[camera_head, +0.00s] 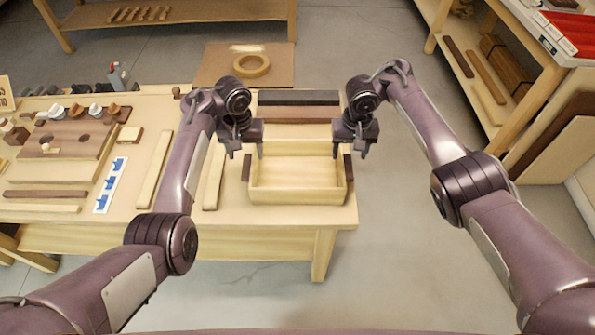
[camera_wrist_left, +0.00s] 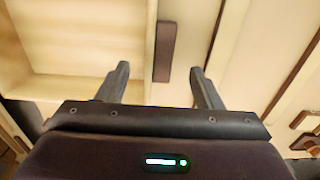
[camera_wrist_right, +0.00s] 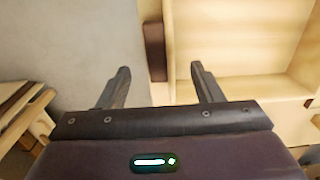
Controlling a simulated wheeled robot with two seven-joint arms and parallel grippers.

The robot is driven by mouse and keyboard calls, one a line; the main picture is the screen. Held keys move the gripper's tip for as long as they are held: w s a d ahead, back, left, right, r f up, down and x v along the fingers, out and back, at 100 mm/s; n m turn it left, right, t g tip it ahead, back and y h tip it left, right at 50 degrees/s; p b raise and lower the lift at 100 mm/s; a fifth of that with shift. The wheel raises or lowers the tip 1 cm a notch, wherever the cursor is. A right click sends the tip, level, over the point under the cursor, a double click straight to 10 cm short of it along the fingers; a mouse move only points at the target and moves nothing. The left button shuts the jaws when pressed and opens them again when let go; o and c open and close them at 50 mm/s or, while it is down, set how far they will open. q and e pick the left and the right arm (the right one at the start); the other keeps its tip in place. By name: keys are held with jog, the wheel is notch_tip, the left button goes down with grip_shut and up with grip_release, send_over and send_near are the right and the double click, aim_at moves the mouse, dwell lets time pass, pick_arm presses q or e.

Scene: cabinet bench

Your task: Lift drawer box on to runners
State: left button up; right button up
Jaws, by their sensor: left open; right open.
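The drawer box (camera_head: 298,197), a pale open wooden tray, sits flat at the bench's front right. A dark brown strip runs along its left side (camera_head: 246,168) and another along its right side (camera_head: 348,168). My left gripper (camera_head: 247,153) is open above the left strip; the left wrist view shows this strip (camera_wrist_left: 164,52) between the fingers, beside the box wall. My right gripper (camera_head: 351,153) is open above the right strip, which shows in the right wrist view (camera_wrist_right: 154,50) between the fingers. Neither finger pair visibly touches anything. I cannot clearly make out runners.
The wooden bench (camera_head: 200,237) ends just right of the box. Dark and brown boards (camera_head: 298,98) lie behind it. Pale strips (camera_head: 214,178), a board with round holes (camera_head: 68,138) and a blue-marked card (camera_head: 110,185) lie left. A shelf unit (camera_head: 480,85) stands at right.

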aim_at(249, 165)
pick_arm(q)
jog(key=shift+w+f, duration=0.2)
jog(key=shift+f, duration=3.75)
pick_arm(e)
jog(key=shift+w+f, duration=0.2)
jog(key=shift+f, duration=3.8)
pick_arm(q)
grip_shut()
pick_arm(e)
grip_shut()
pick_arm(q)
jog(key=shift+r, duration=0.1)
pick_arm(e)
jog(key=shift+r, duration=0.1)
